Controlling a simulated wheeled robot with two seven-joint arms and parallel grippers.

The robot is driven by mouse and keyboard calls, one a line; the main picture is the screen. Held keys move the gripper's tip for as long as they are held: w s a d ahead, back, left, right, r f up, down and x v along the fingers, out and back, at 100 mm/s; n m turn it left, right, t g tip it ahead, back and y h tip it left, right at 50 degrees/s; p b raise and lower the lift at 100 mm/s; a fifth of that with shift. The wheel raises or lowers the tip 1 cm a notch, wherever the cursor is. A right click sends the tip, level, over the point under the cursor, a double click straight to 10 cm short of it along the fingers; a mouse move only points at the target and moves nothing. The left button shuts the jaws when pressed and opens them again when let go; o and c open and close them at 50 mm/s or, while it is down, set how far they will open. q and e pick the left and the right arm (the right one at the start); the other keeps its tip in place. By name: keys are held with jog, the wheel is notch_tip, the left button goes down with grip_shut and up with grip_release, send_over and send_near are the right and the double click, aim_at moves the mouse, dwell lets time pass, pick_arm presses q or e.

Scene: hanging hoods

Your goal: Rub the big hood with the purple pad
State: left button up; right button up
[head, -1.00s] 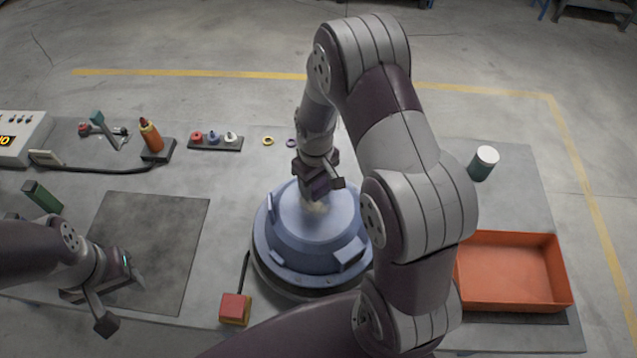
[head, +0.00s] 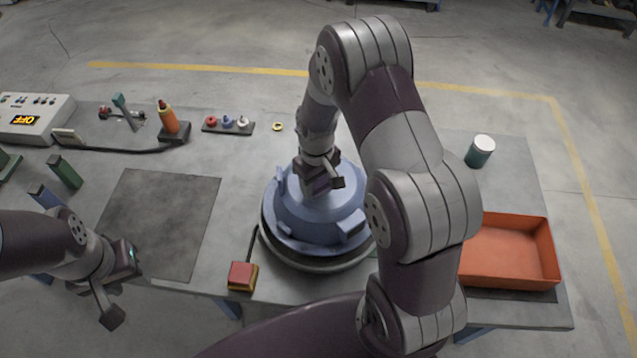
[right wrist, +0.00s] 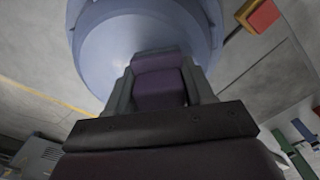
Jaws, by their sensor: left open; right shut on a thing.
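The big hood (head: 292,214) is a blue-grey dome with blocky lugs, on a dark round base on the bench. My right gripper (head: 322,184) is over its upper part and shut on the purple pad (right wrist: 158,82). The pad is mostly hidden by the gripper in the head view. In the right wrist view the pad sits between the fingers in front of the hood (right wrist: 110,45); I cannot tell whether they touch. My left gripper (head: 124,286) is open and empty, low at the left by the bench's front edge.
A red button box (head: 242,275) stands in front of the hood, left. An orange tray (head: 508,272) and a green cup (head: 480,152) are at the right. A dark mat (head: 165,220) lies left.

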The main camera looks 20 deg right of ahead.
jog(key=shift+w+d+r+p, duration=0.15)
jog(key=shift+r+p, duration=0.15)
jog(key=shift+r, duration=0.15)
jog(key=shift+w+d+r+p, duration=0.1)
jog(key=shift+w+r+p, duration=0.05)
jog(key=shift+r+p, duration=0.2)
jog(key=r, duration=0.1)
jog(key=r+p, duration=0.2)
jog(key=shift+s+a+r, duration=0.2)
jog(key=shift+s, duration=0.05)
jog(key=shift+r+p, duration=0.2)
jog(key=shift+p, duration=0.1)
jog(key=shift+w+d, duration=0.1)
jog(key=shift+d, duration=0.05)
